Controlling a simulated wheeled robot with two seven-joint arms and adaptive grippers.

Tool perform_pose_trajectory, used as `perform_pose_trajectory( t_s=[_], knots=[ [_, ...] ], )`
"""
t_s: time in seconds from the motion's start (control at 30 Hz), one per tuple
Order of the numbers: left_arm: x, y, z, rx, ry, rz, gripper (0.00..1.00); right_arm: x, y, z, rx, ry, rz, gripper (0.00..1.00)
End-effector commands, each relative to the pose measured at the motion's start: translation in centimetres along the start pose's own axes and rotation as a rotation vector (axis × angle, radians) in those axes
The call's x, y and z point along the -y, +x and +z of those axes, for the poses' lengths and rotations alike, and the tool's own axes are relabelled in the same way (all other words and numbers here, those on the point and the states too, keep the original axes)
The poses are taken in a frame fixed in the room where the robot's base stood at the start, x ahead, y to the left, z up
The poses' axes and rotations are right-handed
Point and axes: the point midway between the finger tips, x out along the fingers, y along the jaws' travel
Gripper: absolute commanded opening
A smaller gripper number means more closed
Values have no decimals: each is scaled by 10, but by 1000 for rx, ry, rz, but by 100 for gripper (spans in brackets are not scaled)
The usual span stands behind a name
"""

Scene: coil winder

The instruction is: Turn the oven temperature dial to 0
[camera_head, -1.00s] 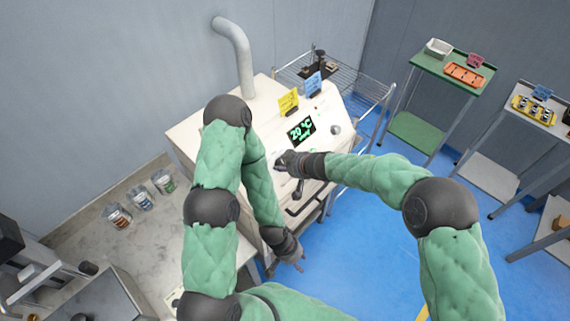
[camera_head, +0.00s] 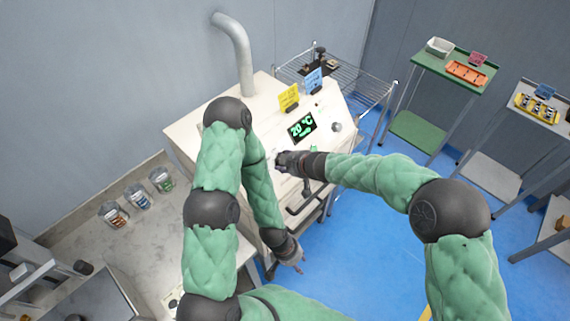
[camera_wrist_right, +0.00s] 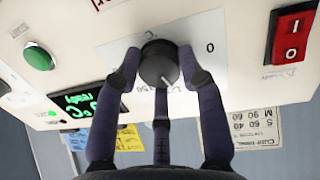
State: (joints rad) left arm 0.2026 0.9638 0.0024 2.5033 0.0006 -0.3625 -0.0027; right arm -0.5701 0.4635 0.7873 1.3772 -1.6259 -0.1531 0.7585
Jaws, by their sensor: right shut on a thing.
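The oven (camera_head: 190,128) is a cream cabinet with a sloping front panel. Its green display (camera_head: 301,128) reads 20 °C. In the right wrist view the dark round temperature dial (camera_wrist_right: 158,64) sits on a pale scale plate, with a 0 printed to its right. My right gripper (camera_head: 283,160) is at the panel, and its fingers (camera_wrist_right: 160,85) are shut around the dial in the right wrist view. The gripper hides the dial in the head view. My left gripper (camera_head: 296,262) hangs low before the oven, too small to tell open or shut.
In the right wrist view a green button (camera_wrist_right: 39,58) and a red rocker switch (camera_wrist_right: 289,35) flank the dial.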

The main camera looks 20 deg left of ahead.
Motion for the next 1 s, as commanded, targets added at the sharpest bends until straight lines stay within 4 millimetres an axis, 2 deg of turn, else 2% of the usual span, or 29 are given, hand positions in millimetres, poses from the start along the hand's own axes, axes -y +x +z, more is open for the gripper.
perform_pose_trajectory(
  t_s=[0.03, 0.7, 1.0],
  knots=[
    [3, 7, 0, 0, 0, 0, 40, 4, 4, 7, 4, -40, 1, 8],
    [22, 61, -2, 0, 0, 0, 40, 4, 5, 10, -35, -673, 64, 8],
    [28, 79, -3, 0, 0, 0, 40, 4, 4, 10, -52, -926, 90, 8]
  ],
)
